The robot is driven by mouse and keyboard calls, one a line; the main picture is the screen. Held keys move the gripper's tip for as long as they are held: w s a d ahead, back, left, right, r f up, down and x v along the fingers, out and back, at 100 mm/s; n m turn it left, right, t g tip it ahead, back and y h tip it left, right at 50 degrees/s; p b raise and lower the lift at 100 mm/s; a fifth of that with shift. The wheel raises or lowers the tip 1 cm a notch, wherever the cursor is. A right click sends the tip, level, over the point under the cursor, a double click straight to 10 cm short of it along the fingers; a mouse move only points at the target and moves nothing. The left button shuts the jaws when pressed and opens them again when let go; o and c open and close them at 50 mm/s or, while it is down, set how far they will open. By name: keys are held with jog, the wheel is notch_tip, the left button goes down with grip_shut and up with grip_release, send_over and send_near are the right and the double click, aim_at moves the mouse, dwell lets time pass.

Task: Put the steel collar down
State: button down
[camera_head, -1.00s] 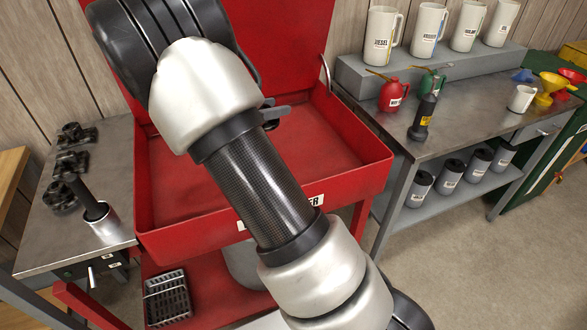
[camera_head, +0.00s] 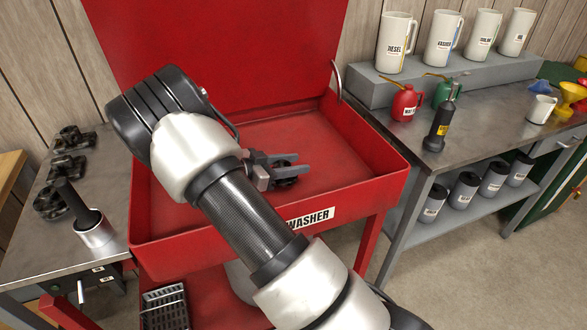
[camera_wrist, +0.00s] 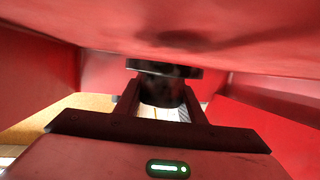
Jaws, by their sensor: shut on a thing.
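My gripper (camera_head: 288,168) is low inside the red washer basin (camera_head: 160,228). Its two fingers are shut on a dark, round steel collar (camera_head: 286,182), which shows between and just below them. In the wrist view the collar (camera_wrist: 162,88) is a short dark cylinder with a wider flange, gripped between the fingers (camera_wrist: 160,95). The flange is close to the red basin floor (camera_wrist: 170,40), where a dark shadow lies beside it. I cannot tell whether the collar touches the floor.
The basin's walls surround my gripper, and its raised red lid (camera_head: 215,60) stands behind. A left bench (camera_head: 40,245) holds dark metal parts and a cup with a brush. A right bench (camera_head: 480,120) holds cans, jugs and a dark bottle. The basin floor around the collar looks clear.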

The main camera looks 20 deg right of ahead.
jog(key=shift+f, duration=0.4)
